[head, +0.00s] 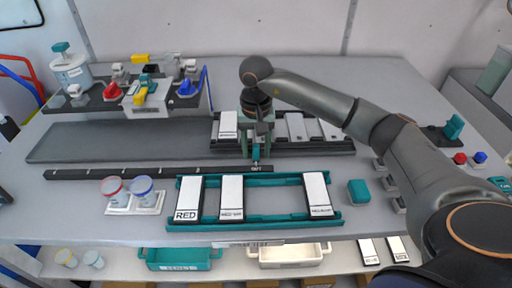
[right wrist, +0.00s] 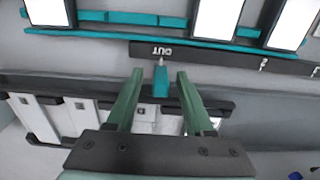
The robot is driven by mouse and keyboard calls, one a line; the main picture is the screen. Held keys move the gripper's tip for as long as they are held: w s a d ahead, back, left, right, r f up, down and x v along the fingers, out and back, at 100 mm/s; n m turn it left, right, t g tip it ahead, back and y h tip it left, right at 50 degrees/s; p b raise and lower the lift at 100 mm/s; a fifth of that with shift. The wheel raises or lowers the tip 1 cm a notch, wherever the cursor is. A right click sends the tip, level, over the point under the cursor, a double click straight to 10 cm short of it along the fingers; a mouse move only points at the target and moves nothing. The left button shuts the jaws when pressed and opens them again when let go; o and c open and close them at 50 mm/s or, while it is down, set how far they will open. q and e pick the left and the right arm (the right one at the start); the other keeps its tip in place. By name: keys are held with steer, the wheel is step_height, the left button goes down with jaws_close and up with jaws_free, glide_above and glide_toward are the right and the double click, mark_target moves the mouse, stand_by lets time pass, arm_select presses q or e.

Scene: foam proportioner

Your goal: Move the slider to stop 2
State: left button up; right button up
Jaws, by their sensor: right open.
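The slider is a small teal block with a pale pointer tip (head: 256,154), at the right end of a long black rail (head: 120,173). Its pointer is at the "OUT" label, which reads upside down in the right wrist view. My right gripper (head: 257,140) points down over the slider. In the right wrist view its two green fingers (right wrist: 159,77) are apart, with the slider (right wrist: 161,84) between them and a visible gap on each side. Further stop marks (right wrist: 263,64) lie along the rail, too small to read surely. My left gripper is not in view.
A teal rack (head: 265,217) with white labelled blocks lies in front of the rail. Two cups (head: 142,187), red-rimmed and blue-rimmed, stand near the rail's left part. White blocks (head: 297,127) sit in a dark tray behind. A valve assembly (head: 146,92) stands at back left.

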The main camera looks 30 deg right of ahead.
steer(key=shift+c, duration=0.2)
jaws_close()
stand_by(1.1)
